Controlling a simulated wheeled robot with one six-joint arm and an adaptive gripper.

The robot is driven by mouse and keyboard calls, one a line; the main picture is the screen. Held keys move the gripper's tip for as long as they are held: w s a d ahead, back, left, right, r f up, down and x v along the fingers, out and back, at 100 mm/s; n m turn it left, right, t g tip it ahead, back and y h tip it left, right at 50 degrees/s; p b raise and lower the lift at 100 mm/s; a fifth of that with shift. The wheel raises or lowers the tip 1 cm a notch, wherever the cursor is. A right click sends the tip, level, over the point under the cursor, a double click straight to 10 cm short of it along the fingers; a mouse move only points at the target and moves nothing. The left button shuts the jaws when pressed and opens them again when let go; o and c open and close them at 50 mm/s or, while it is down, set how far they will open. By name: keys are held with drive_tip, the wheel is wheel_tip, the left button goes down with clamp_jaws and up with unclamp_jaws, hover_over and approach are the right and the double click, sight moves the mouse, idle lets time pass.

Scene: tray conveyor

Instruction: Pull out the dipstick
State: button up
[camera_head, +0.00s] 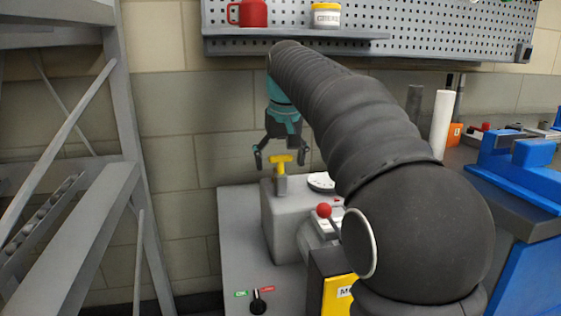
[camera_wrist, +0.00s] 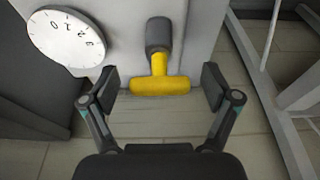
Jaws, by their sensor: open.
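The dipstick (camera_head: 282,160) has a yellow T-shaped handle and stands upright in a grey tube (camera_head: 282,184) on top of a grey machine housing (camera_head: 285,220). In the wrist view its yellow handle (camera_wrist: 160,85) lies across the space between the fingers, with the dark tube (camera_wrist: 159,35) behind it. My gripper (camera_head: 281,160) is open above the housing, with one finger on each side of the handle. In the wrist view my gripper (camera_wrist: 160,88) shows a gap between each finger and the handle's ends. Nothing is held.
A white dial (camera_head: 320,181) sits right of the dipstick, close to my arm. A red-knobbed lever (camera_head: 324,211) stands in front. A grey metal rack (camera_head: 120,190) is at the left. A shelf (camera_head: 295,34) with a red mug (camera_head: 250,13) is above.

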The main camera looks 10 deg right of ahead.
drive_tip(key=c, duration=1.3)
drive_tip(key=shift+o, duration=0.2)
drive_tip(key=shift+r, duration=0.1)
drive_tip(key=shift+r, duration=0.35)
drive_tip(key=shift+r+p, duration=0.8)
drive_tip(key=shift+r, duration=0.15)
drive_tip(key=shift+r, duration=1.55)
drive_tip(key=shift+r, duration=1.9)
